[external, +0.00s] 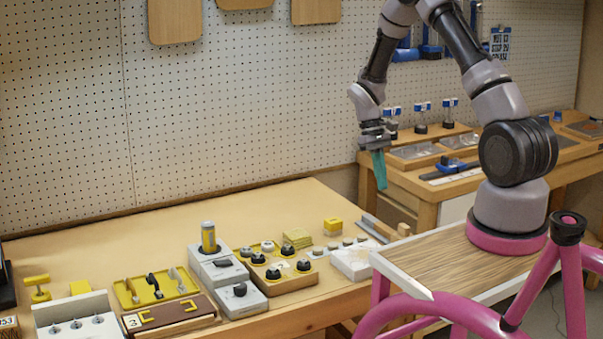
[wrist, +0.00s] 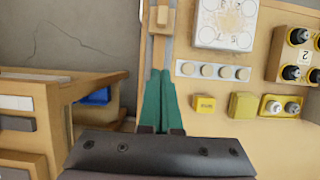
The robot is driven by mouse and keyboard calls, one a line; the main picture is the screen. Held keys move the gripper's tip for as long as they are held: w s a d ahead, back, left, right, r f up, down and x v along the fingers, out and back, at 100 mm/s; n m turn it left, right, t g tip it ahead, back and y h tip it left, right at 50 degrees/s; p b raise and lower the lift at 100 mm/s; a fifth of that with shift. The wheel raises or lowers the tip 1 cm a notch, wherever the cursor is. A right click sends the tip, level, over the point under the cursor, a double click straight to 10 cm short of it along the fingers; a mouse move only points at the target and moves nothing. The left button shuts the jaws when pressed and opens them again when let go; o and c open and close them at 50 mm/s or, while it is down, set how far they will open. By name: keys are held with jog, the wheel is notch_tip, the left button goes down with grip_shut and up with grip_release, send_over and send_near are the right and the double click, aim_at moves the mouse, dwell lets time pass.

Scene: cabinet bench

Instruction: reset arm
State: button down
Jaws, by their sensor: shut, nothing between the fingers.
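My gripper (external: 379,170) hangs in the air from my bent arm, pointing down, near the right end of the wooden bench (external: 130,225). Its green fingers are together, with nothing between them. In the wrist view the fingers (wrist: 160,100) reach up the middle of the picture and touch along their length. They are apart from everything on the bench.
Switch boxes, a yellow tray (external: 155,288) and a yellow block (external: 333,225) stand on the bench. A second workbench (external: 428,200) with clear trays stands behind my arm at right. Pegboard (external: 240,110) backs the bench. The bench's back left surface is bare.

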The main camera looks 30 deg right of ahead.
jog(key=shift+w+r, duration=0.2)
jog(key=shift+r, duration=0.35)
jog(key=s+a+r+m+t, duration=0.1)
jog(key=s+r+t, duration=0.1)
jog(key=r, duration=0.9)
jog(key=s+a+r+m+t, duration=0.1)
jog(key=s+r+t, duration=0.15)
jog(key=r, duration=0.75)
jog(key=s+a+r+m+t+y, duration=0.2)
jog(key=s+r+t, duration=0.5)
jog(key=s+r, duration=0.7)
jog(key=s, duration=0.3)
jog(key=shift+a+r, duration=0.2)
jog(key=shift+a, duration=0.2)
